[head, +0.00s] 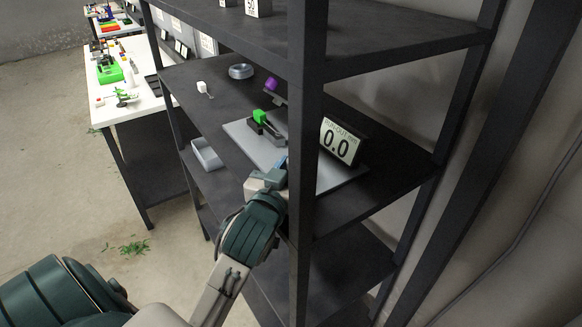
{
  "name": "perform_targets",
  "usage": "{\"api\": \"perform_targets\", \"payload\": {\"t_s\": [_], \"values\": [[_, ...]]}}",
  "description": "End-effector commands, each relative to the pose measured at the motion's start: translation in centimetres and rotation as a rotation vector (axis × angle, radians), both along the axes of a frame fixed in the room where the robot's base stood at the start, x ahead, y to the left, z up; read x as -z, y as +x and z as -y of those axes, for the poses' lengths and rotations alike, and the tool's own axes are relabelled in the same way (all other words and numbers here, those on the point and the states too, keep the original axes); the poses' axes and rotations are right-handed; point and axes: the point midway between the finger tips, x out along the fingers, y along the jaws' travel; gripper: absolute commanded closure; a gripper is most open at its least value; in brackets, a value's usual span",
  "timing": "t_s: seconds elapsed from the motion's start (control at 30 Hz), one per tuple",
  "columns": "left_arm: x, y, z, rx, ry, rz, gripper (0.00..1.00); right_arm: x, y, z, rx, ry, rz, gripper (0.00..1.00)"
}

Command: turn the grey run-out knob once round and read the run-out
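The run-out display (340,142) stands on a light grey plate (334,179) on the middle shelf and reads 0.0. A black fixture with a bright green block (260,116) sits on the plate's far left part. I cannot make out the grey run-out knob; the shelf post and my gripper cover part of the plate. My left gripper (280,168) reaches over the plate's near edge, beside the post. Its fingertips are mostly hidden, so its opening and any contact cannot be told. My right gripper is not in view.
A dark shelf post (307,110) stands close to my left gripper. A grey open tray (206,156), a white piece (202,87), a grey ring (241,71) and a purple-topped piece (271,85) are on the shelf. An upper shelf (390,40) hangs above.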

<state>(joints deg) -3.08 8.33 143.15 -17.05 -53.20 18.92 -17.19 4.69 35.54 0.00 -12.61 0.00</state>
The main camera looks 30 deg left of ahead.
Motion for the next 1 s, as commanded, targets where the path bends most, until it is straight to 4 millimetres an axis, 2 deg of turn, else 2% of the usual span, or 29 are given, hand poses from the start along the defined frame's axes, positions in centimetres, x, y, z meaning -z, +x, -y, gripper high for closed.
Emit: {"api": "perform_targets", "payload": {"t_s": [0.13, 0.17, 0.23, 0.27, 0.67, 1.0], "values": [[0.0, 0.0, 0.0, 0.0, -0.001, 0.0, 0.92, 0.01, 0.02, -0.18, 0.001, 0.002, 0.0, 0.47], [0.0, 0.0, 0.0, 0.0, -0.001, 0.0, 0.64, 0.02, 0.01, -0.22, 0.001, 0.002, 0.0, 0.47], [0.02, 0.0, 0.0, 0.001, 0.0, -0.001, 0.5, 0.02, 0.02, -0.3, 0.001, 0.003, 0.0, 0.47], [0.02, 0.0, 0.0, 0.001, 0.0, -0.001, 0.47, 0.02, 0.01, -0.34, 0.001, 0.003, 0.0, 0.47], [0.05, 0.0, -0.08, 0.013, 0.004, 0.0, 0.47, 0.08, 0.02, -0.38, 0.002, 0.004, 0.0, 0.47], [0.09, -0.02, -0.32, 0.117, 0.009, 0.004, 0.47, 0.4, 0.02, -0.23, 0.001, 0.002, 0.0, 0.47]]}}
